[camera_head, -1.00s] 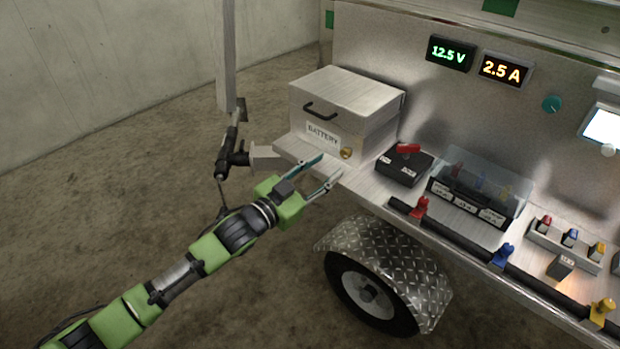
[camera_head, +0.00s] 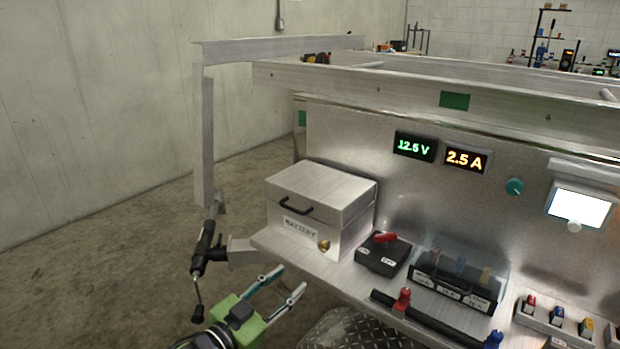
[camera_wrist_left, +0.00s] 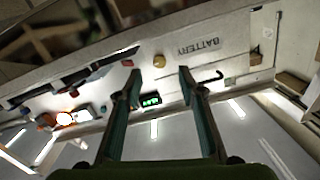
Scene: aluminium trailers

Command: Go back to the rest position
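My left gripper (camera_head: 282,287) is green with two thin fingers. In the head view it is low, just in front of the trailer shelf's front edge, below the battery box. Its fingers are apart with nothing between them. The left wrist view also shows the two fingers (camera_wrist_left: 160,85) apart and empty, with the BATTERY lettering and a brass knob beyond them. Most of my left arm is below the picture's edge. My right gripper is in neither view.
The metal battery box (camera_head: 318,208) stands closed on the trailer shelf (camera_head: 330,272). A black switch box (camera_head: 383,255) with a red knob and a covered fuse block (camera_head: 455,283) are to its right. A trailer jack (camera_head: 203,250) stands at the left. The floor at the left is clear.

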